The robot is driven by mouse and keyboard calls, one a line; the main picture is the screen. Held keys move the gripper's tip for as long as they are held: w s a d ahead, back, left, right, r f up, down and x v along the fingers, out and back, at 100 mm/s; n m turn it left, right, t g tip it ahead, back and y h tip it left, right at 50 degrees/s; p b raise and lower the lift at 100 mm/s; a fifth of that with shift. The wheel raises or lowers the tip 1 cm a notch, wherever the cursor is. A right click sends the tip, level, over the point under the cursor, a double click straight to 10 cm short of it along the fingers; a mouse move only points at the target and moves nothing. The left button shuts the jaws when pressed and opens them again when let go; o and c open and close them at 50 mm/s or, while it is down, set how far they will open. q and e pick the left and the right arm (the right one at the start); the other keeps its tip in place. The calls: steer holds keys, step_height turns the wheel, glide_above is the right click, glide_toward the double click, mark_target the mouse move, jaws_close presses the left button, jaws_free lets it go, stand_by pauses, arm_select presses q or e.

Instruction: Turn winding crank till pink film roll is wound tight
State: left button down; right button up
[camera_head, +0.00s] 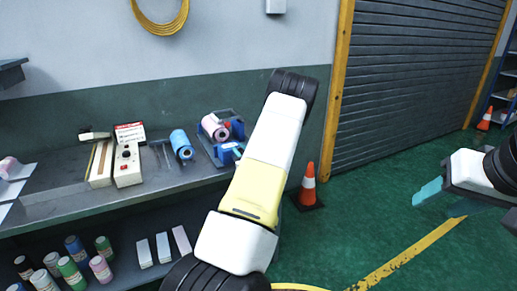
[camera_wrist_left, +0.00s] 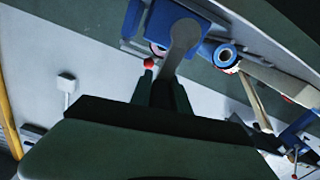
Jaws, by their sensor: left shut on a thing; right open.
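The pink film roll (camera_head: 212,127) sits on a blue winder (camera_head: 208,150) on the bench, and its pink edge (camera_wrist_left: 157,49) peeks out behind the crank in the left wrist view. The grey winding crank (camera_wrist_left: 181,44) has a red knob (camera_wrist_left: 149,62). My left gripper (camera_wrist_left: 164,82) is shut on the crank, whose lower end runs down between the dark fingers. How firmly the roll is wound cannot be told. In the head view my left arm hides most of that gripper. My right gripper (camera_head: 432,195) is open and empty, away from the bench at the right.
A blue roll (camera_head: 183,145) stands left of the winder. A cream box (camera_head: 127,166) and a red-white sign (camera_head: 130,131) are further left. Several bottles stand on the lower shelf. A traffic cone (camera_head: 308,185) is on the floor right of the bench; green floor beyond is open.

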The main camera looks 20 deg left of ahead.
arm_select(q)
steer(key=shift+w+d, duration=0.15)
steer(key=shift+d, duration=0.05)
steer(key=w+d+f+m, duration=0.2)
steer(key=f+m, duration=0.3)
steer(key=m, duration=0.7)
steer(key=w+d+f+m, duration=0.1)
steer(key=w+f+m, duration=0.1)
steer(key=f+m, duration=0.4)
steer(key=shift+w+d+m, duration=0.15)
steer(key=shift+d+m, duration=0.25)
steer(key=shift+m, duration=2.5)
steer(key=shift+f, duration=0.1)
